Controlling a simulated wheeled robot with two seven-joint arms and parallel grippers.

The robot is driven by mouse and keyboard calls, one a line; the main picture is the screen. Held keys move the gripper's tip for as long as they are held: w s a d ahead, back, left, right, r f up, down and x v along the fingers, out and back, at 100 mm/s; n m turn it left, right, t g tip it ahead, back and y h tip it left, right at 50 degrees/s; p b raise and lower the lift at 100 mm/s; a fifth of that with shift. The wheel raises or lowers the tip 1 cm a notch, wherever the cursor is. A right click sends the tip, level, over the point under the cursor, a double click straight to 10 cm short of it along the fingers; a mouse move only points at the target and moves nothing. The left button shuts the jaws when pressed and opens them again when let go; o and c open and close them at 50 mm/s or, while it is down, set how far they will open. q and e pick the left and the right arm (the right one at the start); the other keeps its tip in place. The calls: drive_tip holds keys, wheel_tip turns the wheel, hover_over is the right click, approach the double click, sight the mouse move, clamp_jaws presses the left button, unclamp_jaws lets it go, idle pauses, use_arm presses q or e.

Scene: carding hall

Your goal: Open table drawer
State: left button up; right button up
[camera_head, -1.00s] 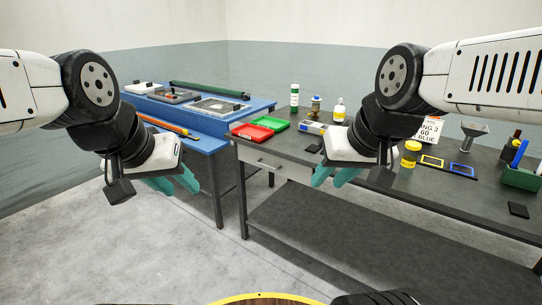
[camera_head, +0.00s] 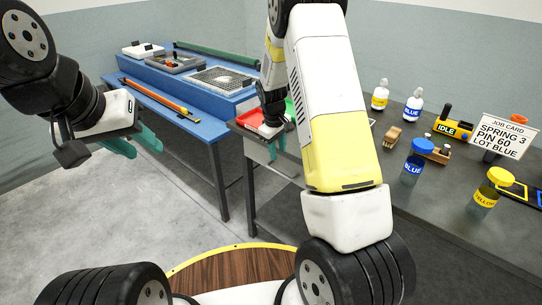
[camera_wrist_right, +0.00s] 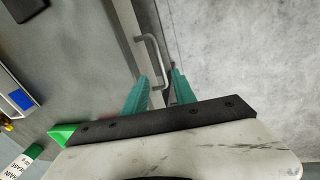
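The drawer (camera_head: 286,164) is a pale front under the dark grey table top, largely hidden behind my right arm in the head view; how far it stands out cannot be told. Its grey bar handle (camera_wrist_right: 154,58) shows in the right wrist view. My right gripper (camera_head: 271,150) is at the table's front edge. Its teal fingers (camera_wrist_right: 160,83) are apart in the wrist view, with the near end of the handle between their tips; contact cannot be told. My left gripper (camera_head: 146,146) is open and empty, over the floor left of the table.
The grey table (camera_head: 415,220) carries a red tray (camera_head: 250,118), a blue-capped jar (camera_head: 415,160), a yellow-capped jar (camera_head: 487,190), white bottles (camera_head: 380,95) and a job card (camera_head: 503,136). A blue bench (camera_head: 205,124) stands behind left. The floor (camera_head: 130,205) before the bench is clear.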

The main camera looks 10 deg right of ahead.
sight(280, 173)
drive_tip(key=f, duration=0.3)
drive_tip(key=w+d+f, duration=0.1)
drive_tip(key=f, duration=0.6)
drive_tip(key=shift+w+d+f, duration=0.15)
drive_tip(key=shift+w+d, duration=0.05)
drive_tip(key=shift+c, duration=0.2)
clamp_jaws()
idle(1.0)
